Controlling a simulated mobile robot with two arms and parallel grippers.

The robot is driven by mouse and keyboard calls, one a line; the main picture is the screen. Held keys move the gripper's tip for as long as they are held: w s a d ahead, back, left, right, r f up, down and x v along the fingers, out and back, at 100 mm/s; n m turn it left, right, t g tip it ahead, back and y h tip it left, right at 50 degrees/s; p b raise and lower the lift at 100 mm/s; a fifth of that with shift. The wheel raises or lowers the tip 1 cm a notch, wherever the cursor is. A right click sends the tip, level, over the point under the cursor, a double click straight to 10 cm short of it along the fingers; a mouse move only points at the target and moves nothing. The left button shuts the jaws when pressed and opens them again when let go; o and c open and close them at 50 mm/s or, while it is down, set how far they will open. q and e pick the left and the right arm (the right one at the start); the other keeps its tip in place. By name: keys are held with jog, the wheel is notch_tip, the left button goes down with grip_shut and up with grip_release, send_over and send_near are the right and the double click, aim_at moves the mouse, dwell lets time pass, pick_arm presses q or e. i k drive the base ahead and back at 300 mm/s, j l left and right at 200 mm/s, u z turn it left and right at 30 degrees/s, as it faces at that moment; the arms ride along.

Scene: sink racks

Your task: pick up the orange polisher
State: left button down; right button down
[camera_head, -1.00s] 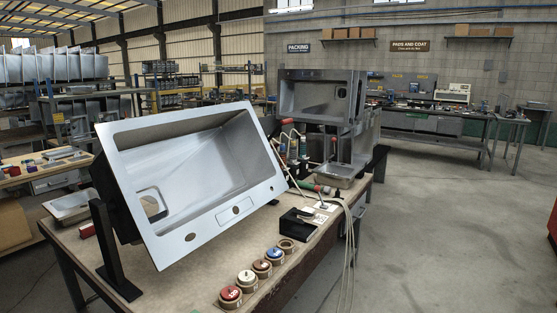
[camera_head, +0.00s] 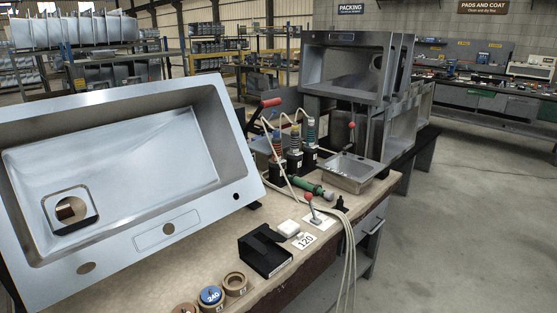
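Several upright hand tools with hoses stand in black holders on the workbench, behind the right edge of the big tilted steel sink. The leftmost of them has an orange-red band (camera_head: 277,141) and looks like the orange polisher, though it is small in the view. Two others with bluish and grey-green bodies (camera_head: 295,139) stand close to its right. Neither my left nor my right gripper shows.
The tilted sink (camera_head: 120,170) fills the left. A green tool (camera_head: 312,187), a small steel tray (camera_head: 352,172), a black block (camera_head: 265,250) and round pads (camera_head: 211,296) lie on the bench (camera_head: 165,285). Hoses (camera_head: 350,245) hang over its edge. Floor (camera_head: 450,230) at right is clear.

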aim_at(273, 162)
jog(key=i+l+u, duration=0.15)
jog(key=u, duration=0.3)
jog(key=i+l+u, duration=0.1)
jog(key=u, duration=0.35)
jog(key=l+u, duration=0.25)
jog(key=u, duration=0.2)
jog(key=i, duration=0.05)
